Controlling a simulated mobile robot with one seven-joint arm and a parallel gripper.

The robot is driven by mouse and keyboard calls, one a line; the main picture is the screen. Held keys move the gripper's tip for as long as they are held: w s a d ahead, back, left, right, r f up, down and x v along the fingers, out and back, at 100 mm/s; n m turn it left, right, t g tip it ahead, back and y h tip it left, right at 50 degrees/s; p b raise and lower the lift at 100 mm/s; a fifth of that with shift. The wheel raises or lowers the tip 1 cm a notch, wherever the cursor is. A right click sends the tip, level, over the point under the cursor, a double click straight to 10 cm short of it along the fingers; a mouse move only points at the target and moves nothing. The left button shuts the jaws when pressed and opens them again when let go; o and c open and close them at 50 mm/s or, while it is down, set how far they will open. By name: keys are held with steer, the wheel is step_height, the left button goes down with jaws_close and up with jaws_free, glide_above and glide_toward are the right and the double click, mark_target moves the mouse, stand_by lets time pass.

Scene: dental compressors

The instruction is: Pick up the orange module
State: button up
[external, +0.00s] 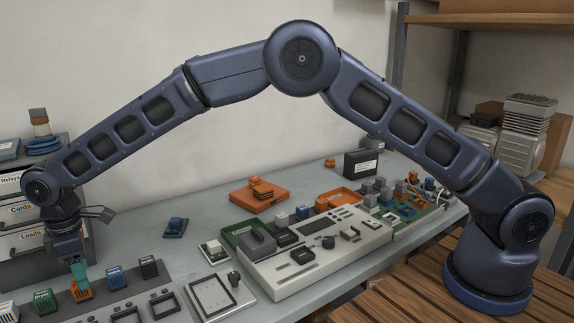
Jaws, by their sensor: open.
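An orange module (82,291) stands in a row of coloured modules on a grey rack at the lower left. My gripper (79,272) reaches down over it, with teal fingertips at or just above its top. The jaws are open. The fingertips hide part of the module's top, and I cannot tell whether they touch it or straddle it.
A green module (45,300) stands left of the orange one; a blue module (115,277) and a black module (148,267) stand right. Labelled drawers (22,212) rise close behind my wrist. An orange box (259,201) and grey console (310,250) lie farther right.

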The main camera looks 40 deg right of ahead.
steer(key=shift+w+a+f, duration=0.1)
steer(key=shift+w+f, duration=0.05)
steer(key=shift+f, duration=1.15)
steer(key=shift+w+a+f, duration=0.1)
steer(key=shift+w+f, duration=0.05)
steer(key=shift+f, duration=1.1)
steer(key=c, duration=1.1)
steer(key=shift+r, duration=0.1)
